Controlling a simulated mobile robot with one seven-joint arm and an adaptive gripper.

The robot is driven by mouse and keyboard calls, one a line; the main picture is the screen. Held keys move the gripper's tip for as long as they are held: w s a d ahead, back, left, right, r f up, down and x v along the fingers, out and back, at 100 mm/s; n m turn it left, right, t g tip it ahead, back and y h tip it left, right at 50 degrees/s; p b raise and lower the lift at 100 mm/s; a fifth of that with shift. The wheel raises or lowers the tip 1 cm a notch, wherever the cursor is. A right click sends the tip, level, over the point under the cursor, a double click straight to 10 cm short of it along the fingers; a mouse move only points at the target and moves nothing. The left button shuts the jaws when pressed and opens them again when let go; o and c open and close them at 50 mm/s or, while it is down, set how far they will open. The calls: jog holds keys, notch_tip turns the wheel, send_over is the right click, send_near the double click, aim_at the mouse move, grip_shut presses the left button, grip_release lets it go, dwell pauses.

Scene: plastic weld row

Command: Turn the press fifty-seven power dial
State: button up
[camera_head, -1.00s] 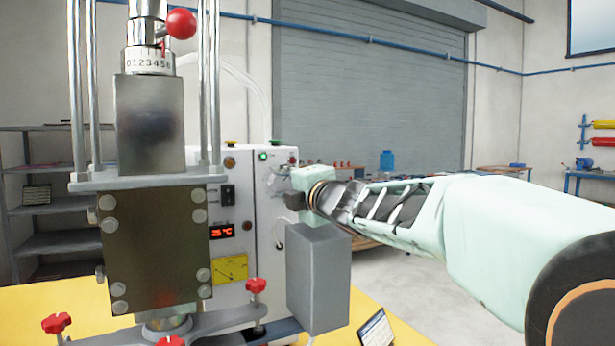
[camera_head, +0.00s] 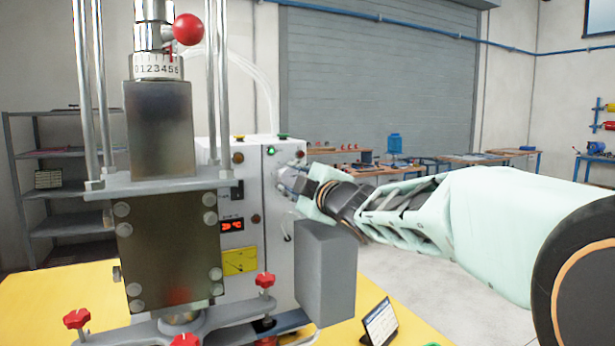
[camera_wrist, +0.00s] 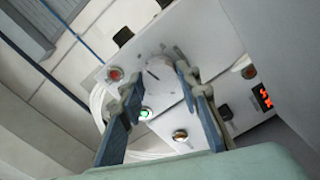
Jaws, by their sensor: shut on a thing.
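The power dial (camera_wrist: 158,73) is a pale round knob with a dark pointer line on the white control box, seen in the wrist view. My gripper (camera_wrist: 159,64) has its two blue-grey fingers on either side of the dial and is shut on it. In the head view my gripper (camera_head: 284,178) reaches the right-hand face of the white control box (camera_head: 262,215). The dial is hidden there behind the fingers and wrist.
A lit green lamp (camera_wrist: 145,114), a red button (camera_wrist: 114,73) and an amber button (camera_wrist: 180,135) sit close around the dial. The steel press (camera_head: 165,245) stands left of my arm. A small tablet (camera_head: 380,323) stands on the yellow table (camera_head: 40,300).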

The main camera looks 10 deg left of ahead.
jog(key=shift+r, duration=0.1)
dwell(0.3)
jog(key=o, duration=1.1)
jog(key=r, duration=0.7)
jog(key=shift+d, duration=0.2)
jog(key=shift+a+r, duration=0.2)
jog(key=shift+r, duration=1.25)
